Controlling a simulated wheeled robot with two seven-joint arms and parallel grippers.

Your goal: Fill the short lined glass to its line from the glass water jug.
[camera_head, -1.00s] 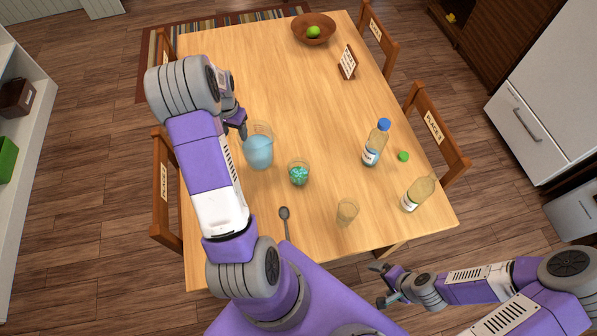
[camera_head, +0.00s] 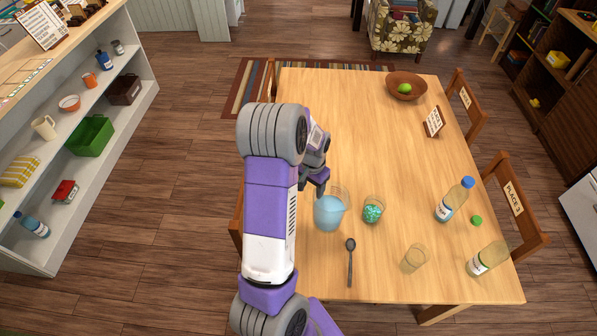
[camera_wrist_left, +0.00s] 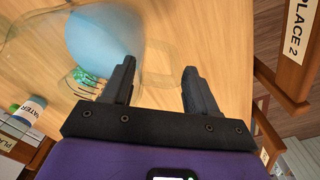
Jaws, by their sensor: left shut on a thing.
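The clear glass jug (camera_head: 330,214) holds pale blue water and is at the near left of the wooden table. I cannot tell whether it touches the table. My left gripper (camera_head: 321,190) is at its far side, shut on it, though the clear glass makes the grip hard to see. In the left wrist view, the jug (camera_wrist_left: 105,38) fills the upper left, beyond the fingers (camera_wrist_left: 158,88). An empty short clear glass (camera_head: 414,259) stands near the front edge; no line can be made out on it. My right gripper is out of view.
A glass of green pieces (camera_head: 373,210) stands just right of the jug. A dark spoon (camera_head: 350,262) lies in front. The table's middle is clear.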

